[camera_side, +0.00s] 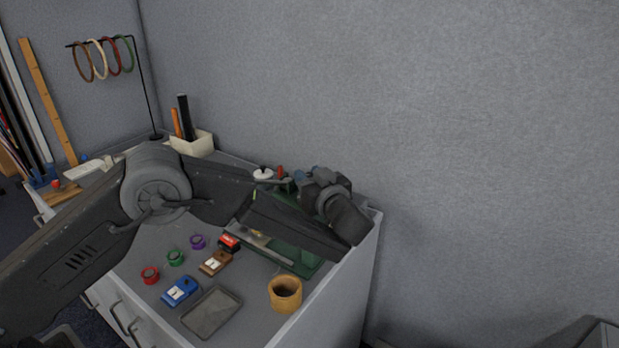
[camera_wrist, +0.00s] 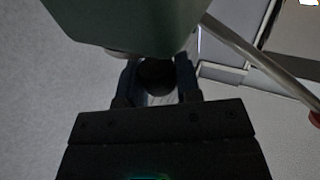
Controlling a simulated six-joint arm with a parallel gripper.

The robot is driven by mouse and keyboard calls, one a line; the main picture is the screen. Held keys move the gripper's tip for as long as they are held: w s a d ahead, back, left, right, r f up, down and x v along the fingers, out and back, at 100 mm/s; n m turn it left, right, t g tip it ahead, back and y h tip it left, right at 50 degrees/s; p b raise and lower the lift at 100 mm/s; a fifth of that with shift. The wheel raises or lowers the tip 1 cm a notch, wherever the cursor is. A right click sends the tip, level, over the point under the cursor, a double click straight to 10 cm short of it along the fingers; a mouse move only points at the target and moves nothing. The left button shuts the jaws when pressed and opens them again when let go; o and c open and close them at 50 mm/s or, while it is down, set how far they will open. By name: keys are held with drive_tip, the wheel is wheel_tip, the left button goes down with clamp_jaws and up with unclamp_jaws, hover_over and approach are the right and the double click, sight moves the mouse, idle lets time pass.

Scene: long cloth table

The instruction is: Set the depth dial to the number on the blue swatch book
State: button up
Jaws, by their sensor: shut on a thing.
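The blue swatch book (camera_side: 180,291) lies on the table near its front, with a white label whose number is too small to read. The green machine (camera_side: 306,266) stands at the right end, largely hidden behind my arm. Its green body also fills the top of the wrist view (camera_wrist: 125,18). In the wrist view my gripper (camera_wrist: 157,78) is shut on a dark round knob (camera_wrist: 157,73), which appears to be the depth dial, just below the green body. No scale or dial reading is visible. In the side view my arm hides the fingertips.
A brown swatch book (camera_side: 215,263) and a red box-like item (camera_side: 229,243) lie near the machine. Red (camera_side: 150,275), green (camera_side: 175,258) and purple (camera_side: 198,241) rings stand left of them. A grey tray (camera_side: 211,313) and wooden cup (camera_side: 285,294) are at the front. The wall is close behind.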

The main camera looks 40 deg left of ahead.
drive_tip(key=m+t+h, duration=0.4)
drive_tip(key=t+h, duration=0.1)
drive_tip(key=shift+a+m+t, duration=0.1)
drive_tip(key=shift+m+t, duration=0.2)
drive_tip(key=shift+m, duration=0.1)
drive_tip(key=shift+m+t+h, duration=0.75)
drive_tip(key=shift+m+h, duration=0.3)
drive_tip(key=shift+h, duration=0.4)
drive_tip(key=shift+m+t+h, duration=0.75)
drive_tip(key=shift+m+h, duration=0.3)
drive_tip(key=shift+h, duration=0.7)
drive_tip(key=o, duration=0.9)
drive_tip(key=shift+s, duration=0.1)
drive_tip(key=v, duration=1.3)
drive_tip(key=shift+s+d, duration=0.2)
drive_tip(key=shift+s, duration=0.1)
